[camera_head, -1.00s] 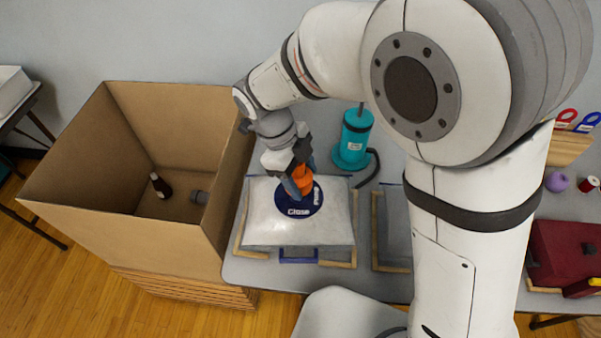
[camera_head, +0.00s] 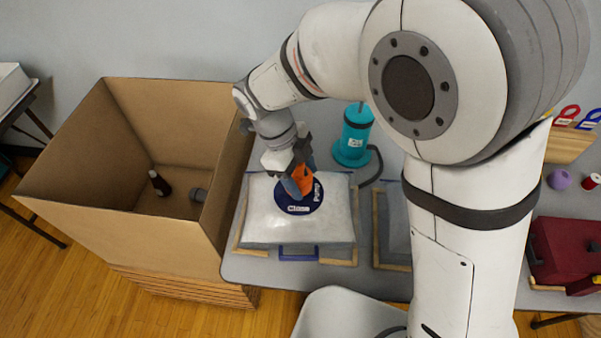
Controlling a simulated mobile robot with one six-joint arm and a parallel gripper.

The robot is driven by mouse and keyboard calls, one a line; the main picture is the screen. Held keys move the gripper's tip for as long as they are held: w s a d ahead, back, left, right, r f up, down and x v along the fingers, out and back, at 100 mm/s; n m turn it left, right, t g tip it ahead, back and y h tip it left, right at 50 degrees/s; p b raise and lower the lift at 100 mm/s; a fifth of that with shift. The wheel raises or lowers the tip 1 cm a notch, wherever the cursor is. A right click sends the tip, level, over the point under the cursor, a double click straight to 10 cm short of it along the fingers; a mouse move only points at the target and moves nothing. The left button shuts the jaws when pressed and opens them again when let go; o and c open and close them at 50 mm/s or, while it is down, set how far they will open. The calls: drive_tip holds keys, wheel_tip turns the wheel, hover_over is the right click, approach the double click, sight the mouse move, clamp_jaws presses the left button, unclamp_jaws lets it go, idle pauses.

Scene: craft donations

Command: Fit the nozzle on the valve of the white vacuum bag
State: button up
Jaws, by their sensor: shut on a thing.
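The white vacuum bag (camera_head: 270,222) lies puffed up on the grey table inside a wooden corner frame. A round blue patch with the words "Close" and "Pump" (camera_head: 293,208) is on its top, and a blue tab is at its front edge. My gripper (camera_head: 303,182) is shut on an orange nozzle (camera_head: 304,178) over the upper part of the blue patch. The gripper and nozzle hide the valve, so I cannot tell whether the nozzle touches it. A teal pump (camera_head: 354,137) with a dark hose stands behind the bag to the right.
A large open cardboard box (camera_head: 112,225) with a dark bottle (camera_head: 159,184) and a grey item inside stands left of the table. A second framed place right of the bag is partly hidden by my arm. A dark red case (camera_head: 562,248) lies at the right.

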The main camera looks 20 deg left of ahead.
drive_tip(key=shift+f+b, duration=0.7)
drive_tip(key=shift+f, duration=0.2)
